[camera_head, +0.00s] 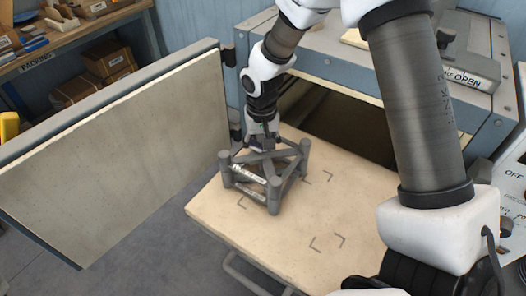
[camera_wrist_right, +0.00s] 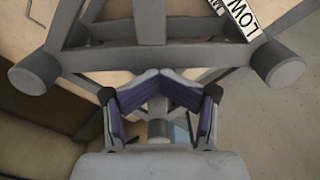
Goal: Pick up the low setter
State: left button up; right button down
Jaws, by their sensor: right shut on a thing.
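The low setter (camera_head: 273,190) is a grey frame with corner posts and a white label, at the left part of the cream board in the head view. In the right wrist view its bars (camera_wrist_right: 150,57) and a label reading LOW fill the upper part. My right gripper (camera_head: 262,143) reaches down onto the setter's back side. In the wrist view its purple-padded fingers (camera_wrist_right: 160,95) are closed around a part of the setter's frame. The head view does not clearly show whether the setter's posts touch the board. My left gripper is not in view.
The cream board (camera_head: 300,240) has dark corner marks and is otherwise bare. Behind it is the dark opening of the blue-grey dryer (camera_head: 335,120). Its open door (camera_head: 115,140) stands at the left. A shelf with boxes (camera_head: 108,62) is at the back left.

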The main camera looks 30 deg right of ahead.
jog(key=shift+s+f, duration=0.1)
jog(key=shift+s, duration=0.05)
jog(key=shift+r, duration=0.25)
notch_tip(320, 180, up, 3)
jog(key=shift+s+d+f+b, duration=0.1)
jog(key=shift+f+b, duration=0.05)
jog(key=shift+b, duration=0.2)
jog(key=s+d+r+b, duration=0.1)
jog(key=s+d+b, duration=0.1)
jog(key=s, duration=1.3)
jog(key=shift+s+r+b, duration=0.2)
jog(key=shift+r+b, duration=0.15)
jog(key=shift+c, duration=1.9)
grip_release()
jog(key=shift+a, duration=0.1)
